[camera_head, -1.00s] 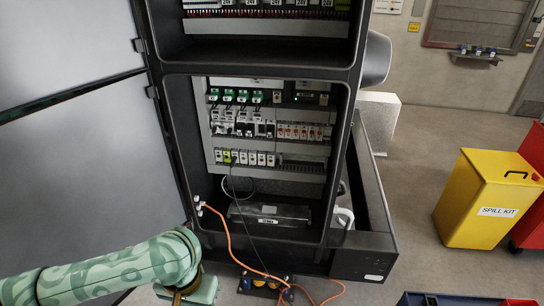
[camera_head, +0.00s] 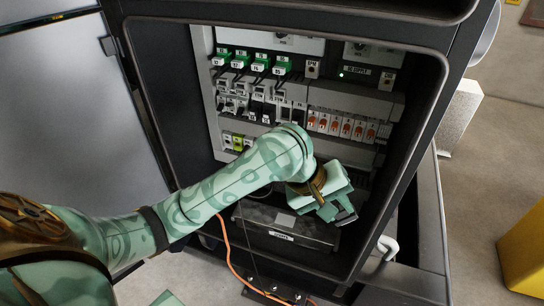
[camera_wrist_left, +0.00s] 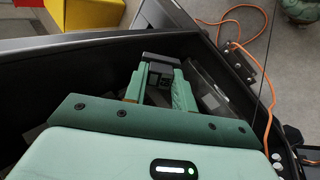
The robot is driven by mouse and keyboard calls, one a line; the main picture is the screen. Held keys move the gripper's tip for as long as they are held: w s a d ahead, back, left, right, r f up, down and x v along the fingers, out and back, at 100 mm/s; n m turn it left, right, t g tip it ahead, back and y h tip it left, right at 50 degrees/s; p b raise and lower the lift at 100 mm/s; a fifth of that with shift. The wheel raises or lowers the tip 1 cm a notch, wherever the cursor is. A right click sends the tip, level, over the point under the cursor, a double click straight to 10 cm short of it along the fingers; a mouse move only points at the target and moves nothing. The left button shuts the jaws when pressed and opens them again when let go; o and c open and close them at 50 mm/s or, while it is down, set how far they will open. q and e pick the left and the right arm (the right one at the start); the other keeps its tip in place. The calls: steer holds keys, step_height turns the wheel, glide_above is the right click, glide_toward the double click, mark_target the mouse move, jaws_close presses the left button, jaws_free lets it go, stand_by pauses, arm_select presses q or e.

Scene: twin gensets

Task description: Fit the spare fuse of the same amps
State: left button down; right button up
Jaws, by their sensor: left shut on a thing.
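My left gripper (camera_head: 340,212) reaches into the lower bay of the open cabinet (camera_head: 440,80), low and right of centre. In the left wrist view, its two green fingers (camera_wrist_left: 160,72) are shut on a small dark thing (camera_wrist_left: 158,85). The fingers mostly hide it, and I cannot tell its marking or whether it is a fuse. A row of white holders with orange-red fronts (camera_head: 342,126) sits above the gripper, apart from it. Their amp markings are too small to read. My right gripper is not in view.
Green-topped modules (camera_head: 250,64) and a row of breakers (camera_head: 260,103) fill the upper left of the bay. A dark labelled box (camera_head: 283,233) lies on the bay floor, with an orange cable (camera_head: 229,248) hanging beside it. A yellow bin (camera_head: 525,250) stands at the right.

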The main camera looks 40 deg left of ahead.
arm_select(q)
steer(key=w+a+r+n+t+y+b, duration=0.25)
steer(key=w+a+n+t+b, duration=0.35)
steer(key=t, duration=0.3)
steer(key=s+a+n+t+y+b, duration=0.1)
steer(key=a+n+t+y+b, duration=0.5)
steer(key=a, duration=0.9)
steer(key=w+a+g+y+p, duration=0.1)
steer(key=w, duration=0.6)
steer(key=shift+w+a+n+g+p, duration=0.3)
steer(key=shift+w+n+g+p, duration=0.05)
steer(key=shift+n+g, duration=0.05)
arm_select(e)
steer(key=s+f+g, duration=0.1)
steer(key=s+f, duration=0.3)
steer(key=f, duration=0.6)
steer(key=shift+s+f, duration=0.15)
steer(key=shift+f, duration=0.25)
arm_select(q)
steer(key=shift+s+r+p, duration=0.1)
steer(key=shift+r+p, duration=0.05)
steer(key=shift+p, duration=0.45)
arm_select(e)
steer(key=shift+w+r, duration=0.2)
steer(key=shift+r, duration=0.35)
